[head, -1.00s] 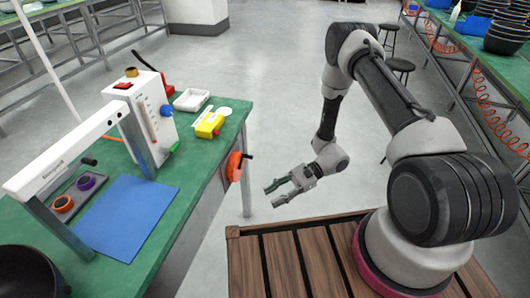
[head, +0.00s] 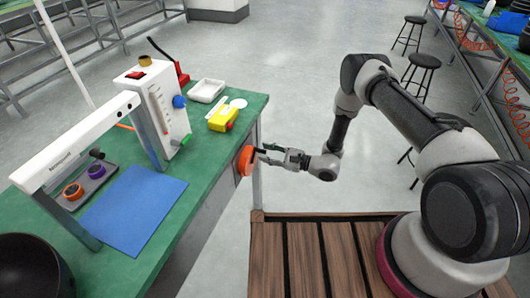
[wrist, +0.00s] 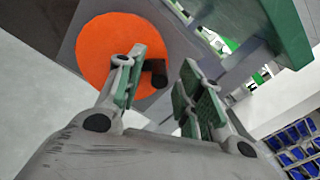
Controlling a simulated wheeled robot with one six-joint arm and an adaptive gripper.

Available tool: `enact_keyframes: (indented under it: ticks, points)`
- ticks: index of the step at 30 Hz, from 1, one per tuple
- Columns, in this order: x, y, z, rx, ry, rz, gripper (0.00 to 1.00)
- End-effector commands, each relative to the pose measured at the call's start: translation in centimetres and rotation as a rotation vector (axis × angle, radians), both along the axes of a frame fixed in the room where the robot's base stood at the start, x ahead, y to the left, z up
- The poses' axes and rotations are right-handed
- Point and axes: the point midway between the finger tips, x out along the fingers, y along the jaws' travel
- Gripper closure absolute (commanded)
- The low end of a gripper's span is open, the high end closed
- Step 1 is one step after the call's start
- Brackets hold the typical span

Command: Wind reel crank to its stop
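The orange reel (head: 244,161) is mounted on the side of the green bench near its right corner. In the wrist view it is a flat orange disc (wrist: 105,45). Its black crank handle (wrist: 154,73) sticks out near the disc's edge. My gripper (head: 266,155) is at the reel, reaching in from the right. In the wrist view my gripper (wrist: 160,88) is open, with green-padded fingers apart. The handle shows in the gap, close to the left finger, partly hidden by it. I cannot tell whether they touch.
The green bench (head: 215,165) holds a white instrument (head: 155,105), a blue mat (head: 135,210), a yellow device (head: 222,119) and a white tray (head: 207,91). The bench edge is close above my fingers in the wrist view. Open floor lies behind my arm.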

Motion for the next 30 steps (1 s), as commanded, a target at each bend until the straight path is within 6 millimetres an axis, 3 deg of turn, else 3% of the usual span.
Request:
enact_keyframes:
  ticks: [11,18,30]
  points:
    - [0.37,1.04,0.01,0.0,0.001,0.0,0.63]
    - [0.37,1.02,0.01,0.0,0.001,0.0,1.0]
    - [0.37,1.0,0.0,0.002,0.005,0.0,1.0]
